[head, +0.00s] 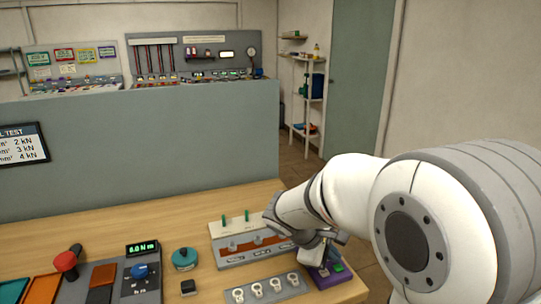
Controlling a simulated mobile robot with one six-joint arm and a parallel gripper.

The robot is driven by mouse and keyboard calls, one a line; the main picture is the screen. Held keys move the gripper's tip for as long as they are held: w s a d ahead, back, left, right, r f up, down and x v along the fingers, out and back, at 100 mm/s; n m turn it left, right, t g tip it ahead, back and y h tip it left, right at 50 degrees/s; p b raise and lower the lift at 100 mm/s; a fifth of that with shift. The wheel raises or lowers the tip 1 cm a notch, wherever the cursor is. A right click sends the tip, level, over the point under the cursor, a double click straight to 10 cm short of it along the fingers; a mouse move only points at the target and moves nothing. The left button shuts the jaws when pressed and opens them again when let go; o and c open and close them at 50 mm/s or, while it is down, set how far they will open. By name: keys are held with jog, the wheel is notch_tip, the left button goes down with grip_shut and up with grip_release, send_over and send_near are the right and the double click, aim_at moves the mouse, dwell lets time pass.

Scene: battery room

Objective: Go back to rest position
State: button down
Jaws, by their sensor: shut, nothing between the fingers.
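My gripper (316,252) is at the end of my white arm, which reaches in from the right. It is low over the right part of the wooden bench (195,206), above a purple block (330,279) with a green patch. The fingers are small and partly hidden by the wrist; they look shut with nothing held. I cannot tell whether they touch the block.
A grey fixture (221,230) with green pegs stands left of my gripper. In front is a strip (267,292) with several ring lugs. A teal knob (185,258) and a torque unit (142,272) are further left. A grey partition (140,145) rises behind.

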jog(key=s+r+m+y, duration=0.1)
jog(key=s+m+y, duration=0.2)
jog(key=s+m, duration=0.2)
jog(key=s+a+r+m+y+p, duration=0.1)
jog(key=s+m+y, duration=0.3)
jog(key=s, duration=0.8)
jog(key=r+m, duration=0.1)
jog(key=m, duration=0.1)
jog(key=shift+s+a+r+m, duration=0.25)
jog(key=shift+a+m, duration=0.05)
